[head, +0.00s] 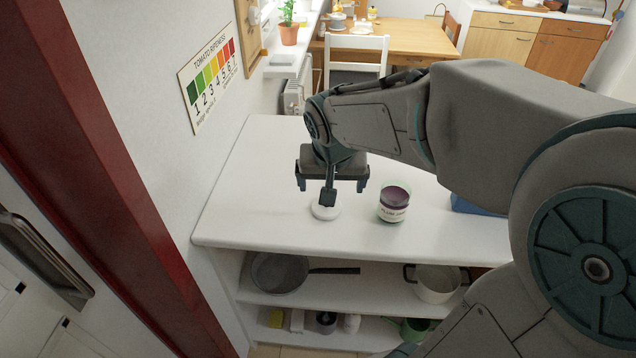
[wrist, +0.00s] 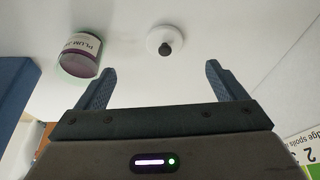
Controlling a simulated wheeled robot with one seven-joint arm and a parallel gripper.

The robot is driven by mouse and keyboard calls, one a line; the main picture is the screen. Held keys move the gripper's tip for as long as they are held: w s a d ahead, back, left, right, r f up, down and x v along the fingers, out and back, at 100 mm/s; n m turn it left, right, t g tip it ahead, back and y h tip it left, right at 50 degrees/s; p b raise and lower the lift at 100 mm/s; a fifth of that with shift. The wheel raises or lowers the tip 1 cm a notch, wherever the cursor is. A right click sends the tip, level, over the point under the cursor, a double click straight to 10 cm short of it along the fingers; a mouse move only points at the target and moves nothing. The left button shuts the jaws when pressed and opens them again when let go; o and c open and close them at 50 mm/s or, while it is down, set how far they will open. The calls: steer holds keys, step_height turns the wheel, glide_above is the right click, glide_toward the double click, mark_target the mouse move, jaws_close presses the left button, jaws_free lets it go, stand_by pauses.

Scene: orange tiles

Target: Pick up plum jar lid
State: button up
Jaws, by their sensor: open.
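The plum jar lid (head: 322,213) is a small white disc lying on the white counter in the head view. In the wrist view the lid (wrist: 155,37) shows a dark knob at its middle. The plum jar (head: 393,209), with purple contents and a pale label, stands upright to the right of the lid; it also shows in the wrist view (wrist: 78,56). My gripper (head: 332,186) is open and empty above the counter, near the lid. In the wrist view the lid lies beyond my open gripper (wrist: 160,68), between the lines of its two fingers, untouched.
The white counter (head: 260,200) is clear left of the lid. A blue object (head: 474,206) lies right of the jar, partly hidden by my arm. Shelves below hold a pan (head: 279,272) and a pot (head: 437,283). A wall with a ripeness chart (head: 209,80) bounds the left.

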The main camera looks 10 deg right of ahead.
steer(key=w, duration=0.4)
glide_above(325, 211)
steer(key=shift+m, duration=0.3)
step_height(325, 211, down, 7)
steer(key=shift+r, duration=0.1)
steer(key=shift+t, duration=0.3)
steer(key=shift+s+p+x, duration=0.15)
steer(key=shift+p+x, duration=0.1)
steer(key=shift+x, duration=1.35)
steer(key=shift+s+p+x, duration=0.2)
steer(key=shift+p+x, duration=0.05)
steer(key=shift+x, duration=1.3)
steer(key=shift+d, duration=0.15)
steer(key=shift+c, duration=0.3)
steer(key=c, duration=1)
